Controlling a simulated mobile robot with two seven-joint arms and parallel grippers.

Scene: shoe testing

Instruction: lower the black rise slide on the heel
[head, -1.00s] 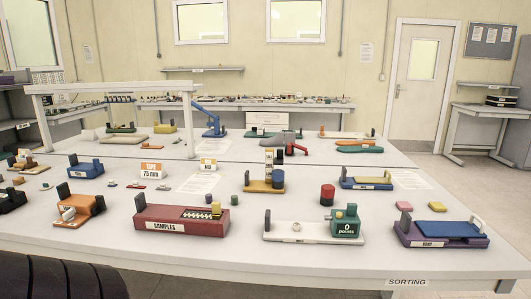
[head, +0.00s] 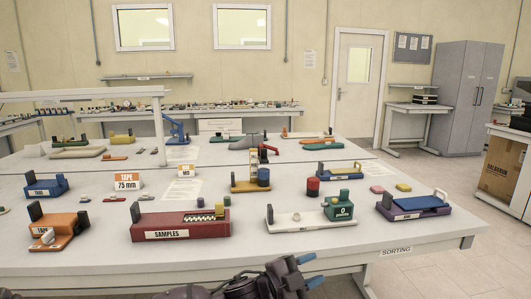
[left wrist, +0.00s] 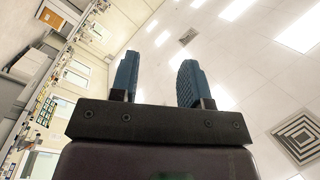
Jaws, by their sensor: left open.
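My left gripper (head: 309,271) is in the bottom middle of the head view, in front of the table edge. Its two blue fingers are apart with nothing between them. In the left wrist view the open fingers (left wrist: 158,68) point up toward the ceiling, far from any fixture. Several fixtures on the table carry small dark upright blocks: the red SAMPLES base (head: 183,234), the white plate (head: 294,222), the orange fixture (head: 66,231) and the purple fixture (head: 412,209). I cannot tell which part is the black rise slide or the heel. My right gripper is not in view.
The white table (head: 110,255) spans the view, its front edge near my gripper. A yellow-based stand (head: 249,187), a red-and-black cylinder (head: 313,187) and a green 0 points block (head: 339,208) stand on it. A cardboard box (head: 506,168) is on a right shelf. Floor is clear at lower right.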

